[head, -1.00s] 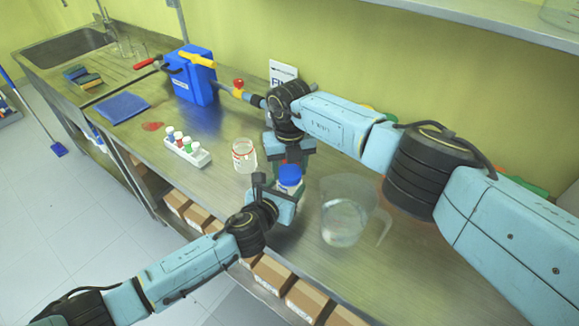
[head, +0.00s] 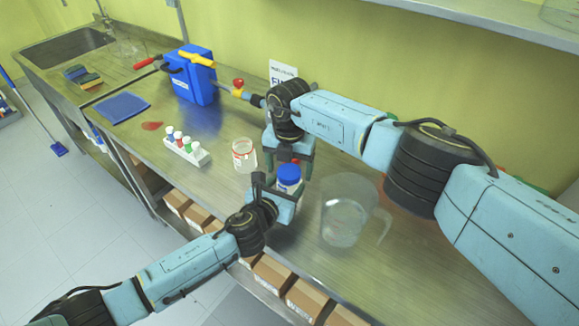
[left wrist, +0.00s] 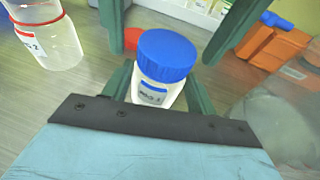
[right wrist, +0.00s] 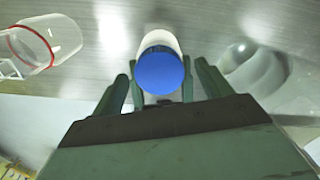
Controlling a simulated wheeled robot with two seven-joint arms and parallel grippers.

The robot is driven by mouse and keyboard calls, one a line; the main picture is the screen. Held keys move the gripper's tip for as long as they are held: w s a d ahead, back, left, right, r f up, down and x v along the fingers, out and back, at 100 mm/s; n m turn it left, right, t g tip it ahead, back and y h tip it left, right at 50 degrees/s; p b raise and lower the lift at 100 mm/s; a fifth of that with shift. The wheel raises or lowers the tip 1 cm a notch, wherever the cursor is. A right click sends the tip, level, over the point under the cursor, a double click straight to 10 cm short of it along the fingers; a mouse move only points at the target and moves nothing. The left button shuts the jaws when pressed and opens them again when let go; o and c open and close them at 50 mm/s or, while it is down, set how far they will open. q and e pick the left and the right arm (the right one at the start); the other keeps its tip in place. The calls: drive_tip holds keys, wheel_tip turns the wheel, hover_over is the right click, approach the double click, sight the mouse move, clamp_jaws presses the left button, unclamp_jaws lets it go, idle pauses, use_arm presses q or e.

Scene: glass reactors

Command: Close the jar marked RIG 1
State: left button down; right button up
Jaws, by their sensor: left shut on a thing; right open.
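A white jar with a blue lid (head: 288,174) stands upright on the steel bench. In the left wrist view the blue lid (left wrist: 167,55) sits level on it; the label (left wrist: 152,93) is too small to read surely. My left gripper (head: 279,194) is shut on the jar's body from the front. My right gripper (head: 288,160) is open behind and above the jar. In the right wrist view the lid (right wrist: 160,72) appears between its spread fingers, with gaps on both sides.
An open clear jar with a red ring (head: 244,155) stands to the left. A clear jug (head: 345,215) stands close on the right. A small red object (left wrist: 132,38) is behind the held jar. A vial rack (head: 187,151) and blue container (head: 192,80) stand further left.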

wheel_tip(320, 180, up, 12)
idle(0.4)
drive_tip(key=shift+f, duration=0.1)
use_arm(q)
drive_tip(key=shift+c, duration=1.9)
unclamp_jaws()
drive_tip(key=p+v, duration=0.1)
drive_tip(key=v, duration=1.2)
drive_tip(key=shift+s+p, duration=0.25)
drive_tip(key=shift+p, duration=0.1)
use_arm(e)
drive_tip(key=shift+r, duration=0.85)
